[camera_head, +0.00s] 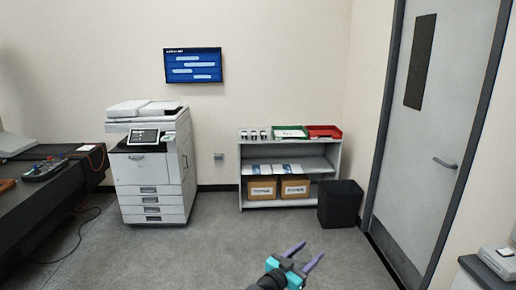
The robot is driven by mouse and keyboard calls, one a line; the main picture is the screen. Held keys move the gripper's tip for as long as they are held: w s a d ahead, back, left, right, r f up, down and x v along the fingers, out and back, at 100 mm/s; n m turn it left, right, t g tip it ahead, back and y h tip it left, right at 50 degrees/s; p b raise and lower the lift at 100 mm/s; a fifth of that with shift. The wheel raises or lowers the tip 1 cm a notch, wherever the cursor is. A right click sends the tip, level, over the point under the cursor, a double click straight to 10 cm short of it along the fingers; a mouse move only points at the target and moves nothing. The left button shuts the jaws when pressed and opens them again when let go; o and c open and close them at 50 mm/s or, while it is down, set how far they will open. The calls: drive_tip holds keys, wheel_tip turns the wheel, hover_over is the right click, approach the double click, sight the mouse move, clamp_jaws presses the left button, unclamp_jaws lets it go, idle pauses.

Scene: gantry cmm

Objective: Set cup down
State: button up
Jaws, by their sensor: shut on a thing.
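My gripper (311,250) shows at the bottom centre, with a teal body and two purple fingers pointing up and to the right. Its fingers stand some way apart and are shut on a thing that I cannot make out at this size. I cannot clearly pick out a cup anywhere in the view. Several small dark-and-white items (253,135) stand on top of the shelf unit at the back, too small to identify for sure.
The grey shelf unit (240,170) holds a green tray (290,132), a red tray (323,131) and cardboard boxes (262,189). A black bin (340,203) stands beside it. A printer (150,170), a dark bench (50,205) and a door (430,130) surround open grey floor (190,255).

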drive_tip(key=shift+s+a, duration=0.25)
drive_tip(key=shift+a, duration=0.45)
drive_tip(key=shift+s+d+g, duration=0.1)
drive_tip(key=shift+s+g, duration=0.2)
drive_tip(key=shift+s, duration=0.05)
drive_tip(key=shift+s+d+m+g+h, duration=0.6)
drive_tip(key=shift+s+d+h, duration=0.1)
drive_tip(key=shift+s+d, duration=0.05)
drive_tip(key=shift+w, duration=0.1)
